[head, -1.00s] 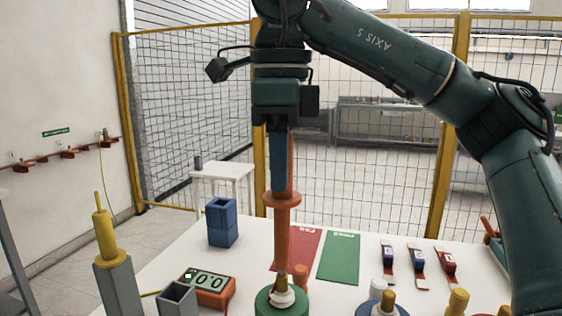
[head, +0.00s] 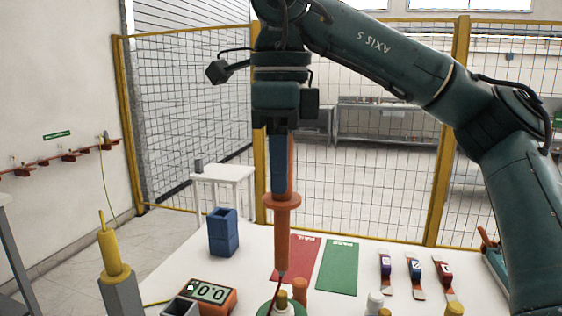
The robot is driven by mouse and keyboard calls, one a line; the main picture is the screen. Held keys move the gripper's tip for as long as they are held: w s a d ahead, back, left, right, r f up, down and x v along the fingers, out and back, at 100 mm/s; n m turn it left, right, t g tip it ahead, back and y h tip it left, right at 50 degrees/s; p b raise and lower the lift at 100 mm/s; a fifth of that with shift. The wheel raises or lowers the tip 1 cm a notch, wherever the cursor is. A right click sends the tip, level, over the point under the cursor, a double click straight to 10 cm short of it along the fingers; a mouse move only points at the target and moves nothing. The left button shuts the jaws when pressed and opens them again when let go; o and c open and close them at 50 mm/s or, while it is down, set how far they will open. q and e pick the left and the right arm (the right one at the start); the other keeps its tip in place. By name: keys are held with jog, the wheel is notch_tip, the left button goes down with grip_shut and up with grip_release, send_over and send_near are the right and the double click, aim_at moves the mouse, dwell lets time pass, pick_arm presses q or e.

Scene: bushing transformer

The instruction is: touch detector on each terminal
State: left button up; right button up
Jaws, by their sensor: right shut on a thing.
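My right gripper (head: 280,186) is shut on the orange detector (head: 282,235), which hangs upright with a wide collar near the fingers. Its lower tip is just above, in the picture, the brass top of a terminal (head: 283,299) on a green base (head: 262,308) at the bottom edge. A gap shows between tip and terminal. A thin dark line runs down from the tip. More terminals show at the lower right, a whitish one (head: 375,302) and a brass one (head: 454,309), cut off by the edge. My left gripper is not in view.
A red card (head: 297,255) and green card (head: 338,270) lie behind the detector. Several tagged clips (head: 414,265) lie right.

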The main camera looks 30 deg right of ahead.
notch_tip(320, 180, up, 3)
jog(key=p, duration=0.3)
jog(key=shift+r, duration=0.15)
jog(key=shift+r+p, duration=0.3)
jog(key=shift+p, duration=0.1)
notch_tip(320, 180, up, 2)
jog(key=shift+p, duration=1.15)
jog(key=shift+r+p, duration=0.45)
jog(key=shift+p, duration=0.05)
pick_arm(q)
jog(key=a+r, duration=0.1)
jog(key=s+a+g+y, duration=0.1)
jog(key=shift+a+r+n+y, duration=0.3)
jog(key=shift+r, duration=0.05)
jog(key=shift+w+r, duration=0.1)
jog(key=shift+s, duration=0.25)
